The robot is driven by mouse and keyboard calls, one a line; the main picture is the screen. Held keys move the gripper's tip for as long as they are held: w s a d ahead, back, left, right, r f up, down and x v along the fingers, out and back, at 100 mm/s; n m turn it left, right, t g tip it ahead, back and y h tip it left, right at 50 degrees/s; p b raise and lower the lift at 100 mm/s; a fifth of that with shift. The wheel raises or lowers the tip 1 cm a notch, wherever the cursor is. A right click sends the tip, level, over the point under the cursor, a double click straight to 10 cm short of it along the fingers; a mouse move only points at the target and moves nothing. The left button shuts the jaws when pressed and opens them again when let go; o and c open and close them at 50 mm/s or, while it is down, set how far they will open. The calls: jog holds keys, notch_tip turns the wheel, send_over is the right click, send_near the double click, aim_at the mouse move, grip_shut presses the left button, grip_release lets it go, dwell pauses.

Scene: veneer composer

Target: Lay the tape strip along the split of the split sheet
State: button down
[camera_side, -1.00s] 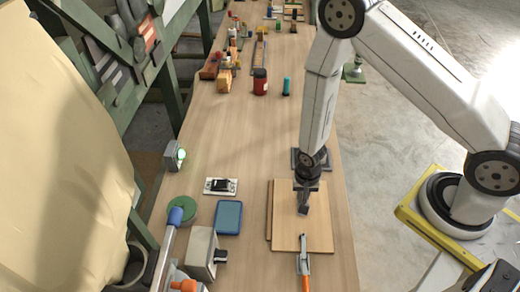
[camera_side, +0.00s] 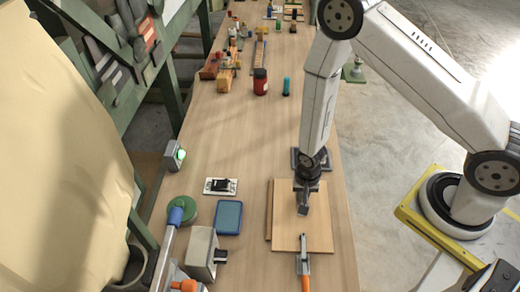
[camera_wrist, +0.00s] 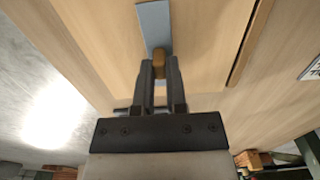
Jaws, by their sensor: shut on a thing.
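My gripper (camera_wrist: 160,85) points down over the pale wooden sheet (camera_side: 288,230), and it also shows in the side view (camera_side: 303,207). Its fingers are shut on a small tan block. A flat grey-blue strip (camera_wrist: 155,25), which looks like the tape strip, extends beyond that block over the sheet. I cannot tell whether the strip touches the sheet. A dark gap runs along the sheet's edge at right in the wrist view; I cannot tell if it is the split. The fingers hide part of the sheet.
A blue pad (camera_side: 229,217), a green disc (camera_side: 186,211) and a black-and-white device (camera_side: 220,186) are to the left.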

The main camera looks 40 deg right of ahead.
jog(key=shift+f, duration=0.3)
dwell(0.4)
jog(key=c, duration=0.6)
grip_release()
jog(key=shift+r, duration=0.15)
jog(key=shift+r, duration=3.35)
